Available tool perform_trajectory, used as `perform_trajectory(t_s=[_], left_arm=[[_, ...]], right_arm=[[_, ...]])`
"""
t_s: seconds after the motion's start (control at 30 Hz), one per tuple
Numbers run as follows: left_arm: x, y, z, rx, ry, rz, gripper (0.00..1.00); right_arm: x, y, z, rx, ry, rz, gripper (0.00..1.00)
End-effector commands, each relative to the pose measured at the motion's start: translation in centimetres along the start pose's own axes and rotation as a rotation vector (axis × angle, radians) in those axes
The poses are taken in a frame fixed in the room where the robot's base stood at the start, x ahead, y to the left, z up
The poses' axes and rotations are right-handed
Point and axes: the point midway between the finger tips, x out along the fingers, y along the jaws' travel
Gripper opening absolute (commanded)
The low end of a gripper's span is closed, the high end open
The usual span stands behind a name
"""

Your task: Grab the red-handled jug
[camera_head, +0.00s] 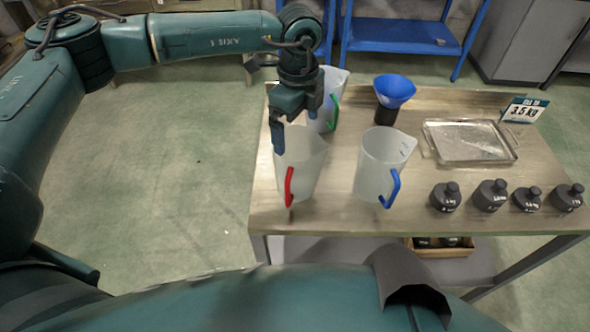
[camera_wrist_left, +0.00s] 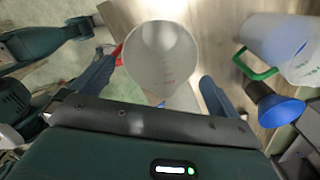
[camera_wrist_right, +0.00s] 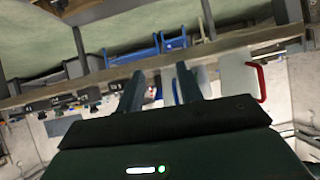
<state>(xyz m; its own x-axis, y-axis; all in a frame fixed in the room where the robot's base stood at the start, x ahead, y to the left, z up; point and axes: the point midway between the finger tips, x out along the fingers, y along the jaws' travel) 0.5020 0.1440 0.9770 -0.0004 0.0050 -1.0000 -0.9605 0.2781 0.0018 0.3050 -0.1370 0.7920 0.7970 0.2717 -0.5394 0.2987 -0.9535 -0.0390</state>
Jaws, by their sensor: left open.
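The red-handled jug (camera_head: 305,160) is a translucent white jug standing upright at the table's left front, its red handle (camera_head: 289,187) facing the front. My left gripper (camera_head: 297,125) is above its rim, open and pointing down. In the left wrist view the jug (camera_wrist_left: 160,62) shows from above between the spread fingers (camera_wrist_left: 155,75), with the red handle beside the left finger; I cannot tell whether they touch. My right gripper (camera_wrist_right: 160,78) shows only in its wrist view, with its fingers apart and nothing between them. The red-handled jug also shows there (camera_wrist_right: 238,80), at the right.
A blue-handled jug (camera_head: 380,160) stands to the right, and a green-handled jug (camera_head: 328,98) behind. A blue funnel (camera_head: 395,90) on a dark container, a metal tray (camera_head: 466,141), several dark bottles (camera_head: 490,195) and a 3.5 kg sign (camera_head: 525,109) occupy the table's right.

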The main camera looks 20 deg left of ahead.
Motion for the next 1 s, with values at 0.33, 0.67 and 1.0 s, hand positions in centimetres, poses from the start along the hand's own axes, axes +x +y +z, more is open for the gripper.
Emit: perform_trajectory(t_s=[0.33, 0.67, 1.0], left_arm=[[4.0, 0.0, -0.1, 0.004, 0.003, 0.0, 1.0], [8.4, 0.0, -0.2, 0.004, 0.004, 0.0, 1.0], [9.0, 0.0, -0.2, 0.005, 0.004, -0.002, 0.98]], right_arm=[[-0.1, 0.2, 0.1, 0.007, -0.015, 0.009, 0.36], [-0.3, 0.4, 0.2, 0.009, -0.027, 0.015, 0.36], [-0.1, 0.6, 0.4, 0.009, -0.03, 0.019, 0.36]])
